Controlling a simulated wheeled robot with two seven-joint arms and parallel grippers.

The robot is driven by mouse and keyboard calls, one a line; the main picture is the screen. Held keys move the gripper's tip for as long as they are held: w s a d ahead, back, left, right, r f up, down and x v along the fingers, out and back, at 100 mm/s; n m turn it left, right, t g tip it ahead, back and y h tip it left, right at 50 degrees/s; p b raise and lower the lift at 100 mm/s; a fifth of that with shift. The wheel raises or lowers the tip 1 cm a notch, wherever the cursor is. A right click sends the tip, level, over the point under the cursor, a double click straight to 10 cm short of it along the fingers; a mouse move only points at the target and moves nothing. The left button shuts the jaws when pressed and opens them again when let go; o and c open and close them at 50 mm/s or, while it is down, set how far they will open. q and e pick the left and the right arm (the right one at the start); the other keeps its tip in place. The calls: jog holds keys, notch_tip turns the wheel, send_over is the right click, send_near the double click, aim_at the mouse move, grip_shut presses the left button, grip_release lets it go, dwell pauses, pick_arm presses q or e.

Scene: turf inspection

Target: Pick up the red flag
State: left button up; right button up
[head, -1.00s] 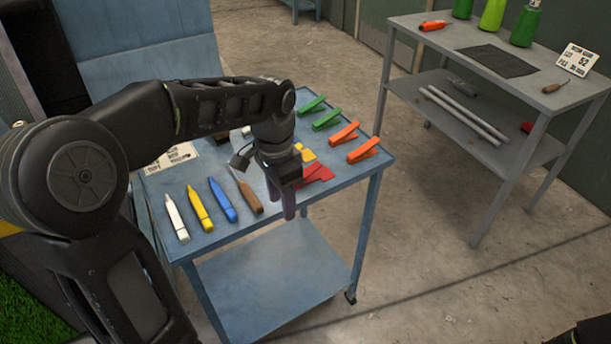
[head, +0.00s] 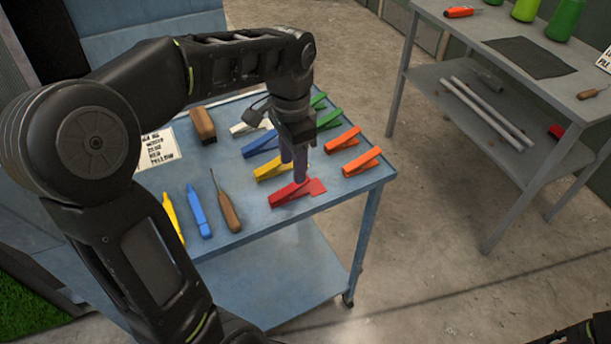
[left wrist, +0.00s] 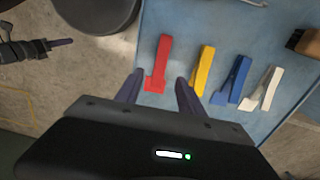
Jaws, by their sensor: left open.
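The red flag (head: 288,194) is a red wedge-shaped piece with a flat red tab at its right end. It lies on the blue cart top near the front edge. It also shows in the left wrist view (left wrist: 160,62), just ahead of the gap between the fingers. My left gripper (head: 294,166) is open, pointing down just above and behind the red flag, with nothing between its fingers. Its fingers (left wrist: 157,94) show on both sides of the flag's near end. My right gripper (left wrist: 58,43) appears at the left of the wrist view; its jaws are unclear.
A yellow piece (head: 273,171) lies close behind the red one, then blue and white ones. Orange pieces (head: 362,162) and green ones lie to the right. Markers and a wooden-handled tool (head: 229,212) lie to the left. A grey shelf table (head: 463,110) stands at the right.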

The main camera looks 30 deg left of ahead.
aim_at(292, 186)
pick_arm(q)
jog(key=shift+s+r, duration=0.15)
jog(key=shift+s, duration=0.15)
jog(key=shift+w+f, duration=0.1)
jog(key=shift+f, duration=1.3)
notch_tip(292, 186, down, 5)
jog(key=shift+a+f+p, duration=0.1)
jog(key=shift+p, duration=0.35)
jog(key=shift+c, duration=0.3)
grip_shut()
